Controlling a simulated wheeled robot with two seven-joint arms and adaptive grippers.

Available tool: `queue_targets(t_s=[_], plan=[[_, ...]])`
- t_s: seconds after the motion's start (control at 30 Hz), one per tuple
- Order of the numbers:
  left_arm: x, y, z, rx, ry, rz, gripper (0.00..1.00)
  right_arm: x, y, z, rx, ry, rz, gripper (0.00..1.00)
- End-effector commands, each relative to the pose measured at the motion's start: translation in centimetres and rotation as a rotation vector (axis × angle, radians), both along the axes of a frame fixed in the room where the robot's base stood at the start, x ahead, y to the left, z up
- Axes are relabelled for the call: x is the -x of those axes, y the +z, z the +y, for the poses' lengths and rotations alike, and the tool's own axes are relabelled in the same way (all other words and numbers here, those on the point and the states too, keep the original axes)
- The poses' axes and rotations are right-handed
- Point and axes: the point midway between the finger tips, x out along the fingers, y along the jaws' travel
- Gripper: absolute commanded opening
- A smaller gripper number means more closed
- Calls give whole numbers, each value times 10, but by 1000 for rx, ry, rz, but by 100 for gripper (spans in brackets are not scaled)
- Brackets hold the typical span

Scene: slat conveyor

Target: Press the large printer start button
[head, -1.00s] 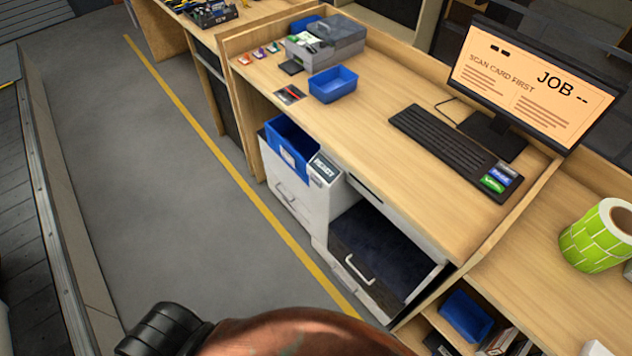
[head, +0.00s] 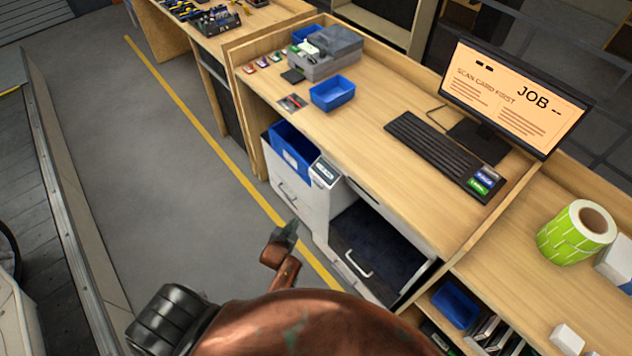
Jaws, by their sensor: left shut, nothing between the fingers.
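A grey box-shaped machine (head: 328,66) with a darker lid stands at the far end of the wooden desk. It may be the large printer, but no start button can be made out on it. My left gripper (head: 288,236) is low in the middle of the picture. It is shut and empty, in front of the white cabinet and apart from the grey machine. My reddish-brown arm covers the bottom of the view. My right gripper is not in view.
A monitor (head: 515,92) reads "SCAN CARD FIRST" and "JOB --". A keyboard (head: 432,147), coloured cards (head: 483,182) and a blue tray (head: 332,94) lie on the desk (head: 370,165).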

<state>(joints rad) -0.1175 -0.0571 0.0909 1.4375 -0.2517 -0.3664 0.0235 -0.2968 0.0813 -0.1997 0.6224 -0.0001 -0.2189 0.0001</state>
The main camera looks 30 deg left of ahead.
Motion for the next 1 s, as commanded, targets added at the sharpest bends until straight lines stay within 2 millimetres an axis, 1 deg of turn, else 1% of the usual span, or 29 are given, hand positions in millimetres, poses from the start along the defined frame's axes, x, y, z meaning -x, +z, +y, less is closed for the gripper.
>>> queue_targets(t_s=[0.03,0.1,0.2,0.3,0.4,0.77,0.87,1.0], plan=[[-11,29,5,-7,12,-35,0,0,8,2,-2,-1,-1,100],[-20,56,12,-17,24,-69,0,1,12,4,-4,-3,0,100],[-29,83,18,-28,39,-105,0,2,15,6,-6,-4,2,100],[-34,97,22,-34,46,-125,0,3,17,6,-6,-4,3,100],[-35,101,23,-36,49,-132,0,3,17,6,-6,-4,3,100],[-37,100,22,-36,47,-131,0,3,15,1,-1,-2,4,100],[-43,99,20,-36,47,-131,0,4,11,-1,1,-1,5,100],[-58,98,14,-36,47,-132,0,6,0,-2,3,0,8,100]])
